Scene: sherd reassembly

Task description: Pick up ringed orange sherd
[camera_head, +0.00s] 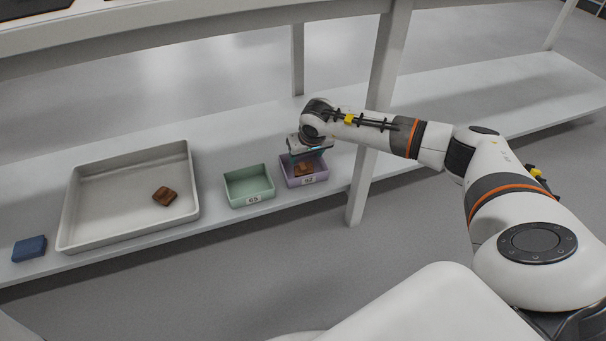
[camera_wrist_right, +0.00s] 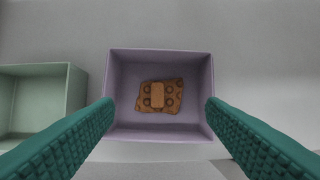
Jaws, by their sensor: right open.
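The ringed orange sherd (camera_wrist_right: 160,96) lies flat inside the purple box (camera_wrist_right: 161,53); dark ring marks and a lighter raised block show on it in the right wrist view. In the head view the sherd (camera_head: 304,169) shows in the purple box (camera_head: 317,179), partly below my gripper. My right gripper (camera_head: 307,156) is above the box, pointing down, open and empty. In the right wrist view its green ridged fingers (camera_wrist_right: 160,118) are spread wide, one toward each side of the box, with the sherd between them. My left gripper is not in view.
A green box (camera_head: 249,187) labelled 65 stands just left of the purple box. A large pale tray (camera_head: 110,205) holds a brown sherd (camera_head: 164,196). A blue block (camera_head: 29,248) lies at the far left. A shelf post (camera_head: 378,115) stands right of the purple box.

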